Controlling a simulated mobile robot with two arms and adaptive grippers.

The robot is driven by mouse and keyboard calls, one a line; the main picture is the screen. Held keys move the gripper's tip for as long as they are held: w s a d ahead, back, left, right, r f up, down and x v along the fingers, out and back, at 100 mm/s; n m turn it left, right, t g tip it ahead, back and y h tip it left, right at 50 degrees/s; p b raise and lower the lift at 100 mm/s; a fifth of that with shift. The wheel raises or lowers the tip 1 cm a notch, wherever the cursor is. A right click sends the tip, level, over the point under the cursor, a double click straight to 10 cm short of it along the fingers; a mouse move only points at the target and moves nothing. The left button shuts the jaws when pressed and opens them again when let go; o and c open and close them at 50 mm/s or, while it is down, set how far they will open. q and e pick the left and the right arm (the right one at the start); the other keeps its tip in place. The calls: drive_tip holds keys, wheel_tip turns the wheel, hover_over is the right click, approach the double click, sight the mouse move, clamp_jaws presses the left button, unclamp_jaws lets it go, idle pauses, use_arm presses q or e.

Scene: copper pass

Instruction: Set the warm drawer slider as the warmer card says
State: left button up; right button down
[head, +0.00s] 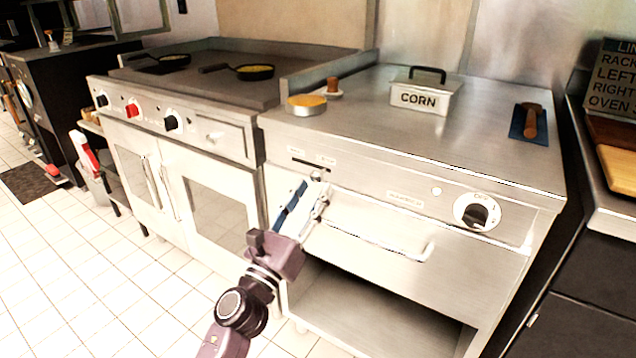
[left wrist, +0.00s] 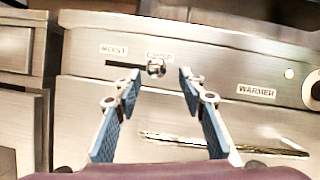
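The warm drawer slider is a dark slot with a small round metal knob (left wrist: 156,68) at its right end, under the label that seems to read CRISP (left wrist: 160,56). The label MOIST (left wrist: 113,50) is over the slot's left part. The knob also shows in the head view (head: 316,175). My left gripper (left wrist: 159,78) is open, its blue-padded fingers apart with the knob between and just beyond the tips. In the head view the left gripper (head: 311,187) reaches up to the panel. No warmer card can be made out. My right gripper is not in view.
The drawer handle (head: 370,236) runs below the slider. A WARMER label (head: 405,200) and a black dial (head: 477,213) are to the right. On top stand a CORN box (head: 420,97) and a blue mat (head: 517,124). A partly cut-off sign (head: 612,80) stands far right.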

use_arm(q)
drive_tip(key=v, duration=0.8)
drive_tip(key=shift+s, duration=0.1)
